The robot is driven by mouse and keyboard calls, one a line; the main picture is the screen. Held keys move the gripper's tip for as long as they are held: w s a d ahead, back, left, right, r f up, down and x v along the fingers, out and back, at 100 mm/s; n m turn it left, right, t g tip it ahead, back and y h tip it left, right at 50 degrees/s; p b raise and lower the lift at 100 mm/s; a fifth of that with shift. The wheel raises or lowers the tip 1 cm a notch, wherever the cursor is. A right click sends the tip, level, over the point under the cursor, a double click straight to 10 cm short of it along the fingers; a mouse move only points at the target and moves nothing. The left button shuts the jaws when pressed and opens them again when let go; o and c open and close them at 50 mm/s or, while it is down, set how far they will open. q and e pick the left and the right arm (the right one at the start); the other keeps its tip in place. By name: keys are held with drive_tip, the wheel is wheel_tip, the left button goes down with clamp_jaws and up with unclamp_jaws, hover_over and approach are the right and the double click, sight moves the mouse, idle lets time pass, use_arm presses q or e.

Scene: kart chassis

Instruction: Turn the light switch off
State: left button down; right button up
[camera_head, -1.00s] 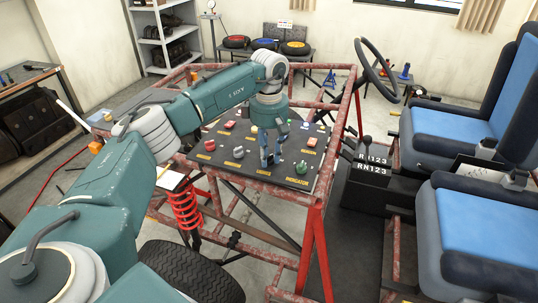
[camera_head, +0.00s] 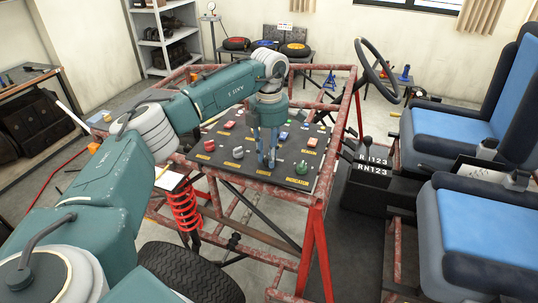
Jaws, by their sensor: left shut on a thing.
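A dark control panel (camera_head: 222,167) is mounted on the kart frame, with several coloured knobs and switches and small yellow labels. My left gripper (camera_head: 267,164) points down at the front part of the panel, its fingers closed around a small control there. The fingers hide most of that control, and the label below it is too small to read, so I cannot confirm that it is the light switch. A white knob (camera_head: 238,153) and a red knob (camera_head: 209,146) sit left of the gripper. A green knob (camera_head: 302,168) sits right of it, above the INDICATOR label. My right gripper is out of view.
The red tube frame (camera_head: 316,218) surrounds the panel. A steering wheel (camera_head: 377,70) rises behind it on the right, with blue seats (camera_head: 462,133) farther right. A red coil spring (camera_head: 184,210) and a tyre (camera_head: 190,272) are below at the left.

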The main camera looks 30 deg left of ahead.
sight(268, 156)
use_arm(q)
drive_tip(key=n, duration=0.5)
drive_tip(key=shift+n, duration=0.3)
idle(0.4)
drive_tip(key=c, duration=1.5)
unclamp_jaws()
drive_tip(key=shift+o, duration=0.2)
wheel_tip(268, 156, up, 12)
